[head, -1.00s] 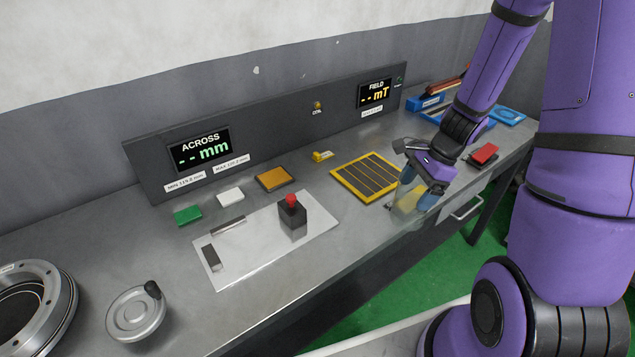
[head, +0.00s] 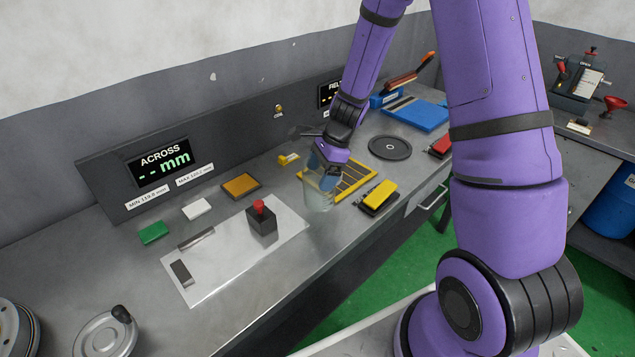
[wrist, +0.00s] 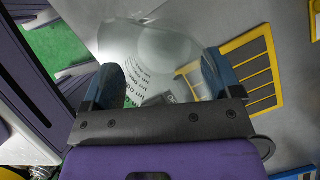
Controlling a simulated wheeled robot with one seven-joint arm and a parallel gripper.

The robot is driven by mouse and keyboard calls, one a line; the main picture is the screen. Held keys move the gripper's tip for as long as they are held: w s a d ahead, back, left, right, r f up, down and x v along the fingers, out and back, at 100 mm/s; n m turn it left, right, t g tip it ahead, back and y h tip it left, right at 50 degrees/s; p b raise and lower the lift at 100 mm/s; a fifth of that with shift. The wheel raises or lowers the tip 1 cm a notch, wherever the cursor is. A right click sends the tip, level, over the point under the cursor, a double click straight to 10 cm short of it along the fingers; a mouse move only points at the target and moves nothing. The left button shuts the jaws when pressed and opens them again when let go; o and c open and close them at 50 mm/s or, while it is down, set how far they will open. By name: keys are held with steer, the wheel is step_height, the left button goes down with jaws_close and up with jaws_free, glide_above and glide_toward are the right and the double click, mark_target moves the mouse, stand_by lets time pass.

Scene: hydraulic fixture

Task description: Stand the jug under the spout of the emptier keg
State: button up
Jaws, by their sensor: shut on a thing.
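My gripper (head: 325,176) is shut on a clear, see-through jug (head: 318,197). The jug is at the front left corner of a yellow-framed slotted tray, with the bench's front edge close by. I cannot tell whether its base touches the bench. In the wrist view, the blue fingers of my gripper (wrist: 162,82) are on both sides of the jug (wrist: 150,45), and printed marks show around it. No keg or spout can be made out for certain. A blue drum (head: 612,203) shows partly at the far right, below a second bench.
The yellow-framed tray (head: 350,188), a yellow-topped block (head: 381,194) and a dark round plate (head: 390,147) lie on the bench right of the jug. Left are a red-knobbed black block (head: 262,218) and a pale plate (head: 230,262). A display panel (head: 110,190) stands behind.

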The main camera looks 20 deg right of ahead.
steer(key=shift+w+a+f, duration=0.15)
steer(key=shift+f, duration=0.75)
steer(key=shift+w+a+f, duration=0.15)
steer(key=shift+f, duration=0.75)
steer(key=shift+f, duration=0.1)
steer(key=o, duration=0.8)
